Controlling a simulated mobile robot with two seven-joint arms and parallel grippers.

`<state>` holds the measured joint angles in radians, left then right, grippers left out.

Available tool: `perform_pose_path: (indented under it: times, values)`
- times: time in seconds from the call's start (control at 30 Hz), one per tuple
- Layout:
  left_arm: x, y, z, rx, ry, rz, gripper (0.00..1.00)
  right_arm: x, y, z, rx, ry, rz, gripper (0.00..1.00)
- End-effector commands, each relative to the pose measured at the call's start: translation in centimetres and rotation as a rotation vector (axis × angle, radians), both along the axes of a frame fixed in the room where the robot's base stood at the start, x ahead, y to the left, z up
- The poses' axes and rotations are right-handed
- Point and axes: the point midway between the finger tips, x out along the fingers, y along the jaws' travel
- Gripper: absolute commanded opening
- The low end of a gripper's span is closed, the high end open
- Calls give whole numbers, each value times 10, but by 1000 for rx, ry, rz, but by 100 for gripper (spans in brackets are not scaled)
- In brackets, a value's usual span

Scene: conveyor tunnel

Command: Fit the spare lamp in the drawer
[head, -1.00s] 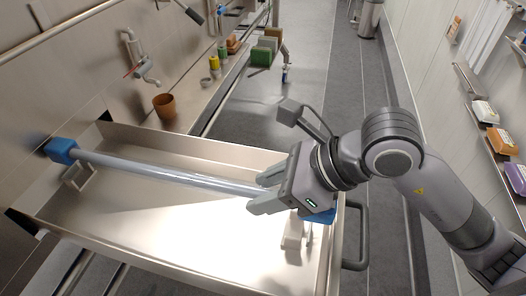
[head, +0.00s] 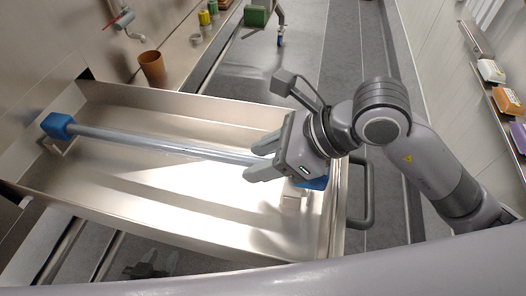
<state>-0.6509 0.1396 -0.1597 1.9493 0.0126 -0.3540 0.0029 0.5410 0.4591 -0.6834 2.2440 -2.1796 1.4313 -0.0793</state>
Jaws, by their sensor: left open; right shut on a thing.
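The spare lamp is a long pale tube (head: 160,145) with blue end caps, lying lengthwise over the open metal drawer (head: 215,105). Its left cap (head: 57,125) is at a small pale bracket (head: 62,146). Its right cap (head: 314,183) is partly hidden by my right gripper, over another bracket (head: 291,197). I cannot tell whether either end rests in its bracket. My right gripper (head: 261,160) is shut on the tube near its right end. My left gripper (head: 150,267) is open and empty below the drawer's front wall, partly hidden by my own arm.
The drawer has a dark handle (head: 362,195) on its right end. A terracotta pot (head: 152,68) stands behind the drawer, with a pipe fitting (head: 120,20) on the wall. A shelf with boxes (head: 508,101) runs along the right wall.

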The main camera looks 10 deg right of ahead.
Motion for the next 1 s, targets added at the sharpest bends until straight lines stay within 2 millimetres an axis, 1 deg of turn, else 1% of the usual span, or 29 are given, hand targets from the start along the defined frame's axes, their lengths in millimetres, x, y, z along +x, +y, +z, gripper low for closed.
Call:
perform_pose_path:
  times: [0.37, 0.77, 1.0]
  values:
    - [0, 0, -1, 0, 0, 0, 43, 0, 1, 1, 6, -4, -1, 0]
    - [0, 0, -12, 0, -1, 1, 43, 0, -1, -3, 23, -11, -1, 0]
    - [0, 0, -11, 0, -1, 1, 43, 0, 0, -2, 26, -11, 0, 0]
